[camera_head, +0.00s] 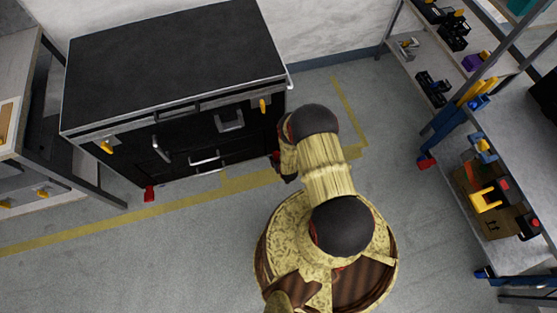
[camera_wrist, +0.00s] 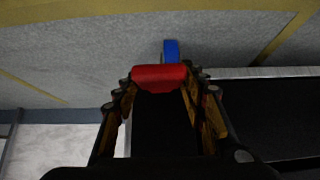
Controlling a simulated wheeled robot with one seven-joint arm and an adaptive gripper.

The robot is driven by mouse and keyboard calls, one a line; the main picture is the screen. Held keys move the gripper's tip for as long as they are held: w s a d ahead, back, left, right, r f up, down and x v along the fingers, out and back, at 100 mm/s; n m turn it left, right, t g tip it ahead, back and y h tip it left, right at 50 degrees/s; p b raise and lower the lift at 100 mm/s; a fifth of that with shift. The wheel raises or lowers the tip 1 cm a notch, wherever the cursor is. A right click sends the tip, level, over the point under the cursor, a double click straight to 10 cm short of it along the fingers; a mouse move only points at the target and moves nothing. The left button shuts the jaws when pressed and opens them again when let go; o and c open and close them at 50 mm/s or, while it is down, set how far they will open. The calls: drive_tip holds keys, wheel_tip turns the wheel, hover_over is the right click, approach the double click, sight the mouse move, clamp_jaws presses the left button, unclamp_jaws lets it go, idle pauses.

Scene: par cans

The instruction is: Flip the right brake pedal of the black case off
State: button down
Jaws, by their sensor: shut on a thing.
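The black case (camera_head: 180,60) stands against the wall at the upper left in the head view. Its left red brake pedal (camera_head: 149,194) sticks out low at the front left corner. In the wrist view a red pedal (camera_wrist: 160,74) lies between the fingertips of my gripper (camera_wrist: 161,84), which is shut on it. A small blue part (camera_wrist: 171,49) shows just beyond the pedal. In the head view my arm covers most of the case's lower right corner, and only a bit of red (camera_head: 275,155) shows there. The wheel under that pedal is hidden.
Shelves with tools and boxes (camera_head: 475,190) stand at the right. A grey workbench (camera_head: 20,75) stands close to the case's left side. The grey floor (camera_head: 130,255) with yellow lines is clear in front of the case.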

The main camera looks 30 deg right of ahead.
drive_tip(key=c, duration=1)
unclamp_jaws()
drive_tip(key=shift+r, duration=0.15)
drive_tip(key=v, duration=1.1)
drive_tip(key=shift+s+r, duration=0.25)
